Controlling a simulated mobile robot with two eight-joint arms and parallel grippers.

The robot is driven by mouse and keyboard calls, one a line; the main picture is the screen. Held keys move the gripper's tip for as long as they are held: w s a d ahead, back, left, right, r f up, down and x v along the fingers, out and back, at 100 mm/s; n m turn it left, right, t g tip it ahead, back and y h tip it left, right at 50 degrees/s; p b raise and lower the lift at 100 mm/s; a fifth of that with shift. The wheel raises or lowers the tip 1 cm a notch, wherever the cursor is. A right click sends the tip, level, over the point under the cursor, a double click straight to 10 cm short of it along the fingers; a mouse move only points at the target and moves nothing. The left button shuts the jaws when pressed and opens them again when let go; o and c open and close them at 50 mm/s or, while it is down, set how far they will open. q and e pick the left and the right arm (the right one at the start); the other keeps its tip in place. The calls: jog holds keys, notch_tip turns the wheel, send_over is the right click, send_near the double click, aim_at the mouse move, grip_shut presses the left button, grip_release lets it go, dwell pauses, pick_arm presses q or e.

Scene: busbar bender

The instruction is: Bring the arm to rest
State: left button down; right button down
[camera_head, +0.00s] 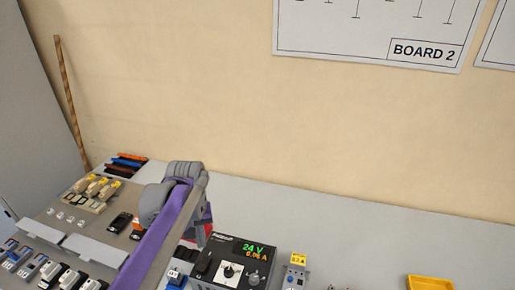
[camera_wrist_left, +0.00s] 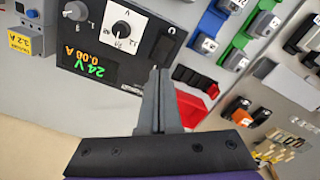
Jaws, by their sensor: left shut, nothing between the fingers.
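My left arm reaches up from the bottom of the head view, with a purple link and a grey wrist. My left gripper (camera_head: 203,234) is pointed down over the bench, just left of and above the power supply (camera_head: 232,262). In the left wrist view its two grey fingers (camera_wrist_left: 158,98) are together with nothing between them. The black power supply also shows there (camera_wrist_left: 118,38), upside down, with a lit display reading 24 V. The fingertips appear close to its edge; I cannot tell whether they touch. My right gripper is in neither view.
A red bin (camera_wrist_left: 196,108) stands beside the fingers in the left wrist view. A board with several switches and terminals (camera_head: 75,235) fills the left of the bench. A yellow tray (camera_head: 430,283) is at the lower right. The bench behind the power supply (camera_head: 330,215) is clear.

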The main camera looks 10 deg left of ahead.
pick_arm(q)
jog(key=s+d+f+m+t, duration=0.1)
jog(key=s+d+f, duration=0.1)
jog(key=s, duration=0.3)
jog(key=s+d+f+m+t, duration=0.2)
jog(key=s, duration=0.3)
jog(key=s+d+f+m+t, duration=0.1)
jog(key=s+d+f+t, duration=0.1)
jog(key=s, duration=0.3)
jog(key=shift+d+f+m+p, duration=0.3)
jog(key=shift+m, duration=0.1)
jog(key=shift+s+d+f, duration=0.1)
jog(key=shift+s+f, duration=0.1)
jog(key=shift+s, duration=0.05)
